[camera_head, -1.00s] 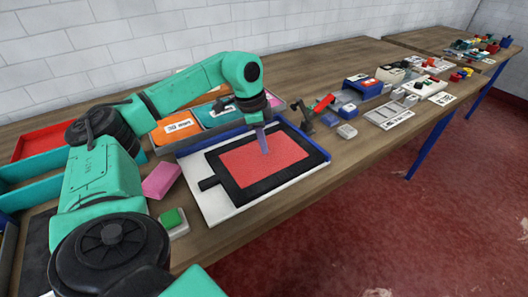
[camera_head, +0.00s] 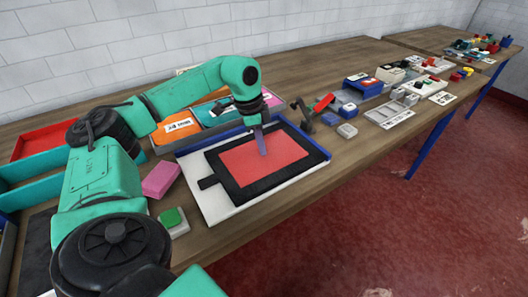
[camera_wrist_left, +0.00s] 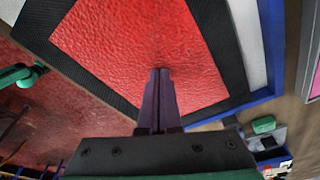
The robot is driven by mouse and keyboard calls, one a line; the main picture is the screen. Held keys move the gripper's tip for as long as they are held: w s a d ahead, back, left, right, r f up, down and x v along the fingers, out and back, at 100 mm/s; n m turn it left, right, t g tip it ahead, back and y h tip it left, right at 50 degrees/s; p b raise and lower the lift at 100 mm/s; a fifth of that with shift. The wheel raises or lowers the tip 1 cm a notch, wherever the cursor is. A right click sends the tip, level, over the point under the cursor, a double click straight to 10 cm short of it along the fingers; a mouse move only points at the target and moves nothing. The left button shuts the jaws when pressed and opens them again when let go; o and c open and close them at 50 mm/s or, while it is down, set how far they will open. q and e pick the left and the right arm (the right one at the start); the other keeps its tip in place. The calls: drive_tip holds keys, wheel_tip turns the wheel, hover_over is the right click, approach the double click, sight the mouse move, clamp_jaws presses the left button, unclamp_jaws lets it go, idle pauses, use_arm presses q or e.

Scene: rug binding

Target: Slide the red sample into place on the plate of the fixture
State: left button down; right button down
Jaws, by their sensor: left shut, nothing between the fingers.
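The red sample (camera_head: 248,167) is a flat rectangle lying on a black plate with a short handle tab at its left (camera_head: 209,183). The black plate lies on the white bed of the fixture (camera_head: 222,208), which has a blue rim along its back. My left gripper (camera_head: 264,154) is shut, its purple fingers pointing down at the sample's surface, with nothing between them. In the left wrist view, the closed fingertips (camera_wrist_left: 160,72) appear over the red sample (camera_wrist_left: 120,45), with black border on both sides. Whether they touch it is unclear. My right gripper is not in view.
A pink block (camera_head: 160,179) and a green-topped block (camera_head: 173,219) stand left of the fixture. A tray with orange and teal pieces (camera_head: 179,130) is behind it. A dark clamp-like part with a red end (camera_head: 322,103) and a grey block (camera_head: 347,131) are to the right.

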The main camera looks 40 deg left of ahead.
use_arm(q)
drive_tip(key=shift+a, duration=0.25)
drive_tip(key=shift+w+a+p, duration=0.1)
drive_tip(key=shift+a+p, duration=0.1)
drive_tip(key=shift+p, duration=0.4)
drive_tip(key=shift+a, duration=0.1)
